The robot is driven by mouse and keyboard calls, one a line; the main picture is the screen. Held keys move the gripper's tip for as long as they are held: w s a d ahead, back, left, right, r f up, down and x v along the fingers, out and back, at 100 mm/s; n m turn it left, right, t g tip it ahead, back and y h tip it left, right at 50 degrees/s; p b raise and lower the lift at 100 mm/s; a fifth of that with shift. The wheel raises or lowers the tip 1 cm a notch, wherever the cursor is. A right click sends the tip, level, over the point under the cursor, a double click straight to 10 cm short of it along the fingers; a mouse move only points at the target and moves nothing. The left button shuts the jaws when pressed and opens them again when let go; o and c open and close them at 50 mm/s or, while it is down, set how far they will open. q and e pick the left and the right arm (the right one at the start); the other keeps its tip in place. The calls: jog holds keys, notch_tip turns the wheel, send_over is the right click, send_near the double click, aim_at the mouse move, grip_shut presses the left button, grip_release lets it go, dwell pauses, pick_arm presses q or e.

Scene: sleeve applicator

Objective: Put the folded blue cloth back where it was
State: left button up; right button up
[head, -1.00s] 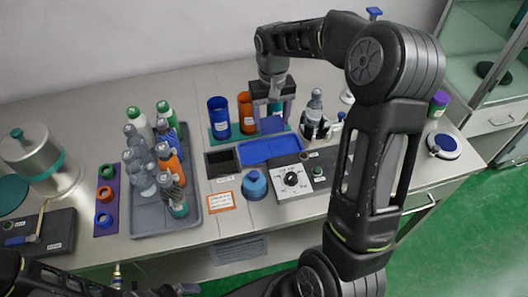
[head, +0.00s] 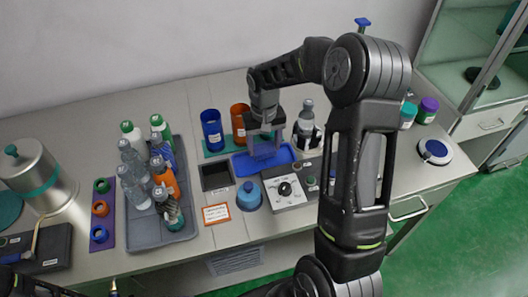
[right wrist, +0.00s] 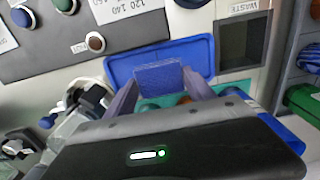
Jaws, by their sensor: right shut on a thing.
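The folded blue cloth (right wrist: 158,77) is between the fingers of my right gripper (right wrist: 160,84) in the right wrist view. In the head view my right gripper (head: 265,150) is over the blue tray (head: 287,154), with its fingers pointing down and the cloth mostly hidden between them. The blue tray also shows in the right wrist view (right wrist: 203,50), behind the cloth. I cannot tell whether the cloth touches the tray floor. My left gripper is not in view.
A black waste bin (head: 215,176) is left of the tray. A blue cup (head: 212,130) and an orange cup (head: 239,122) stand behind. A grey tray (head: 165,230) holds several bottles.

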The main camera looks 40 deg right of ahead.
aim_at(264, 148)
jog(key=shift+f+p, duration=0.3)
jog(key=shift+f, duration=1.45)
jog(key=shift+f, duration=0.25)
jog(key=o, duration=1.3)
jog(key=shift+r, duration=0.1)
jog(key=shift+r, duration=0.1)
notch_tip(264, 148, up, 12)
jog(key=shift+r+b, duration=0.1)
jog(key=shift+b, duration=0.65)
